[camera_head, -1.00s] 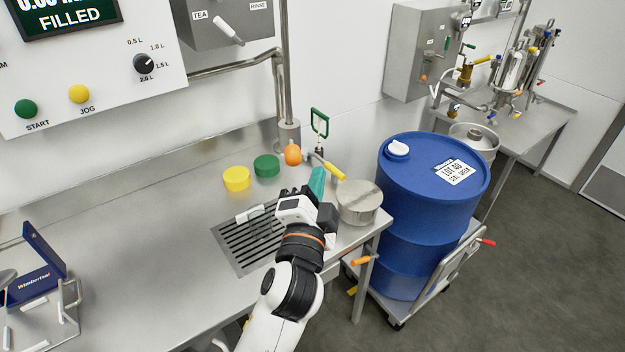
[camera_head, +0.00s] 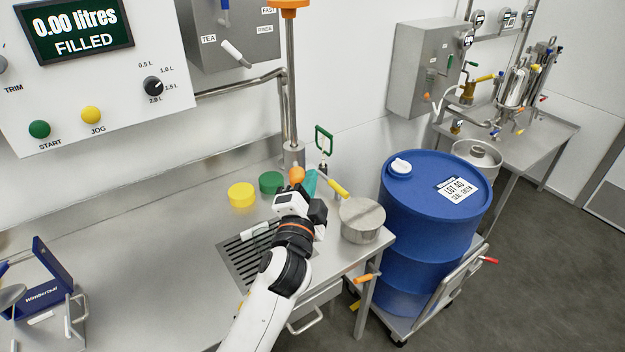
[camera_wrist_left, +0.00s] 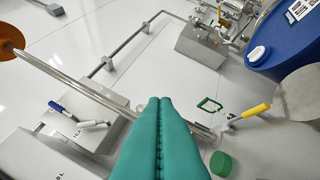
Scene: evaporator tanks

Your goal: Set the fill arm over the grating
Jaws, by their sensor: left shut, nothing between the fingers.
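A bent steel pipe (camera_head: 240,83) runs along the wall past the grey TEA box to an upright steel post (camera_head: 291,90) at the back of the bench. I take this pipe to be the fill arm, but cannot be sure. The post crosses the left wrist view (camera_wrist_left: 110,92) too, with an orange cap (camera_wrist_left: 10,38). The slotted grating (camera_head: 240,264) lies in the bench top, partly hidden by my left arm. My left gripper (camera_head: 311,178) is shut and empty beyond the grating, near the post's foot. Its teal fingers meet in the wrist view (camera_wrist_left: 160,100). My right gripper is out of view.
An orange knob (camera_head: 297,174), a green cap (camera_head: 271,182) and a yellow cap (camera_head: 241,195) are close by. A steel pot (camera_head: 362,220) and a yellow-handled tool (camera_head: 338,187) are to the right. A blue drum (camera_head: 430,235) stands beyond the bench end. The bench's left part is mostly clear.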

